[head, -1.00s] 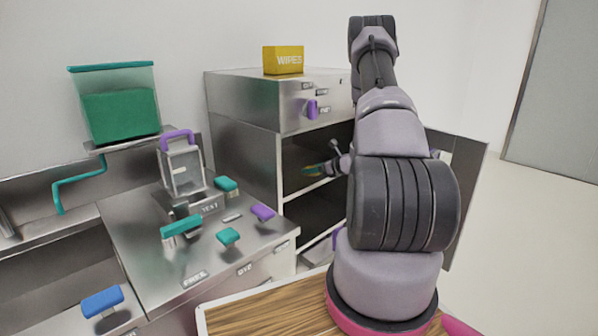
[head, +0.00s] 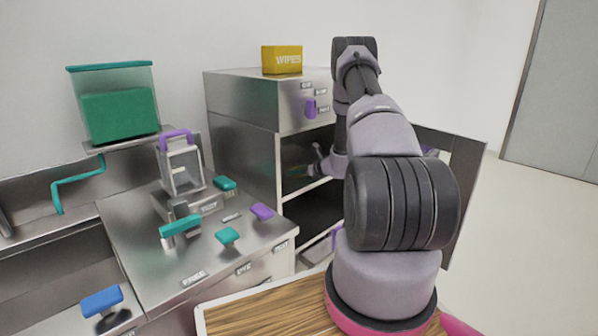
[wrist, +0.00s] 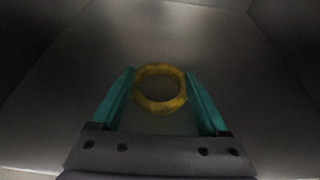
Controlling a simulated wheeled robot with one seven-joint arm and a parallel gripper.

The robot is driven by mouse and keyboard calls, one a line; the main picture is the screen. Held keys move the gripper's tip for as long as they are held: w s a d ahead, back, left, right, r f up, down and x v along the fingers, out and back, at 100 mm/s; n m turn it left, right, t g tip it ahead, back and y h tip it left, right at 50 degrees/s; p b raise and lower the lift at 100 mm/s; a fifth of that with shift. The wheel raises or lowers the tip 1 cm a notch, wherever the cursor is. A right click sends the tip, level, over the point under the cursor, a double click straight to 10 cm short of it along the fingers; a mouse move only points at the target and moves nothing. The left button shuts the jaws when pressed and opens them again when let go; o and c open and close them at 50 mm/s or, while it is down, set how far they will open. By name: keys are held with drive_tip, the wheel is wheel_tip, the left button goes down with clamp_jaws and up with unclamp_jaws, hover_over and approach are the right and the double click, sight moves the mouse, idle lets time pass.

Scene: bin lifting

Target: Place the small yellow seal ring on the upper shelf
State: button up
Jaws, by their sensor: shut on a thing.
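The small yellow seal ring (wrist: 160,88) is between the two teal fingers of my gripper (wrist: 160,92) in the wrist view. The gripper is shut on it. The grey metal surface of the compartment lies beyond the ring; I cannot tell whether the ring touches it. In the head view my gripper (head: 299,171) is inside the open cabinet, just above the pale front edge of the upper shelf (head: 306,189). The fingers and ring are dim there, and my arm hides the right part of the opening.
The cabinet door (head: 455,165) stands open at the right. A yellow wipes box (head: 282,60) sits on the cabinet top (head: 240,82). A lower compartment (head: 312,215) lies under the shelf. A counter (head: 150,245) with teal and purple handles is at the left.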

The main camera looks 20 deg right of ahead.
drive_tip(key=shift+f, duration=0.1)
drive_tip(key=o, duration=1.2)
drive_tip(key=v, duration=1.2)
